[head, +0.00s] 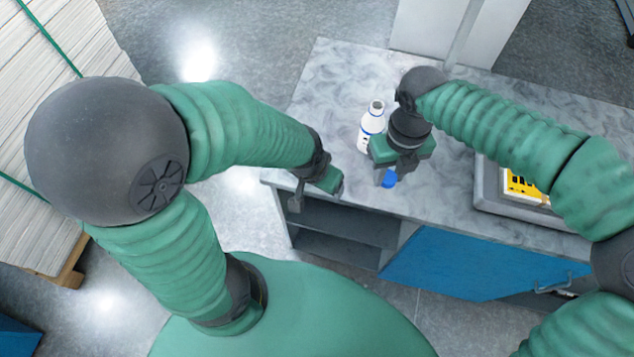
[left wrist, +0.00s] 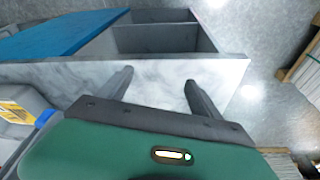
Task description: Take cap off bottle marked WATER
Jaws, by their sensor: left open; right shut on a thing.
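A white bottle (head: 372,126) with blue bands stands upright on the marbled worktop (head: 335,85). Its neck is open, with no cap on it; the marking on its side is too small to read. My right gripper (head: 386,174) is just right of and nearer than the bottle, shut on a blue cap (head: 389,179), apart from the bottle. My left gripper (head: 316,198) is at the worktop's near left corner, open and empty. Its spread fingers also show in the left wrist view (left wrist: 157,82). The bottle is not clearly seen there.
A grey tray (head: 487,190) with a yellow-labelled item (head: 522,187) lies on the worktop at the right. Below are open shelves (head: 340,220) and a blue cabinet door (head: 465,262). Stacked sheets (head: 35,90) stand at the far left. The worktop left of the bottle is clear.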

